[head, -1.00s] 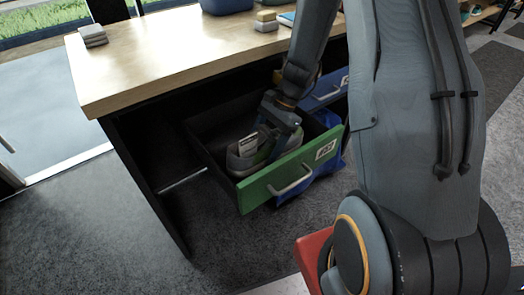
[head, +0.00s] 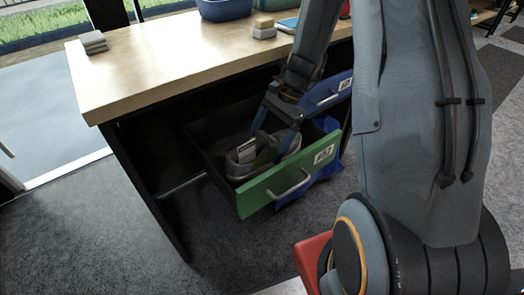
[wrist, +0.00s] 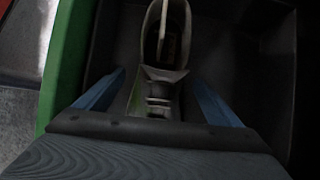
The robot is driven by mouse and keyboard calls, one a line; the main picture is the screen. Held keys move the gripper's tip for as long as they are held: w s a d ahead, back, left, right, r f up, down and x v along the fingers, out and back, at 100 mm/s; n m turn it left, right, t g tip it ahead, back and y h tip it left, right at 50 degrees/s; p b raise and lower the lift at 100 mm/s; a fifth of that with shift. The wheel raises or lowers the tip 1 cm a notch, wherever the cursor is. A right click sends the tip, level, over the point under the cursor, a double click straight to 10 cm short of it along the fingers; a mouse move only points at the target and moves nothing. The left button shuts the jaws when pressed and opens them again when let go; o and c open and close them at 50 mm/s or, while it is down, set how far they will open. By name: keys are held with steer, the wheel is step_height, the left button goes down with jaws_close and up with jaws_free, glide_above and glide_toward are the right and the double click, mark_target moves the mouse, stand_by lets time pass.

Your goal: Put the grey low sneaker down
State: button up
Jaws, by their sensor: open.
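The grey low sneaker (head: 246,160) sits inside the open green-fronted drawer (head: 262,188) under the workbench. In the wrist view the sneaker (wrist: 160,85) lies lengthwise between the two blue fingers, with a gap on each side. My gripper (head: 277,148) is open and reaches down into the drawer over the sneaker. It also shows in the wrist view (wrist: 160,98). The fingers and the drawer front hide part of the sneaker in the head view.
The wooden worktop (head: 170,62) overhangs the drawer. A red object (head: 312,256) stands near my base.

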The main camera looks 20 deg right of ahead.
steer(key=p+v, duration=0.1)
steer(key=v, duration=0.7)
steer(key=shift+a+r, duration=0.1)
steer(key=s+a+r+n+t+h, duration=0.1)
steer(key=s+a+r+n+h, duration=0.1)
steer(key=s+a+r+n, duration=0.35)
steer(key=s+a+r+n+h, duration=0.1)
steer(key=s+a+r+n, duration=0.2)
steer(key=s+n, duration=0.4)
steer(key=s+a+r+n+t+h, duration=0.1)
steer(key=s+a+r+n+h, duration=0.1)
steer(key=s+a+r+n, duration=0.45)
steer(key=s+d+r+m+p, duration=0.1)
steer(key=d+r+m+p, duration=0.3)
steer(key=d+p, duration=0.5)
steer(key=p, duration=0.6)
steer(key=shift+s+d+r+m+h, duration=0.3)
steer(key=shift+d+r+h, duration=0.05)
steer(key=shift+r+h, duration=0.05)
steer(key=shift+c, duration=0.5)
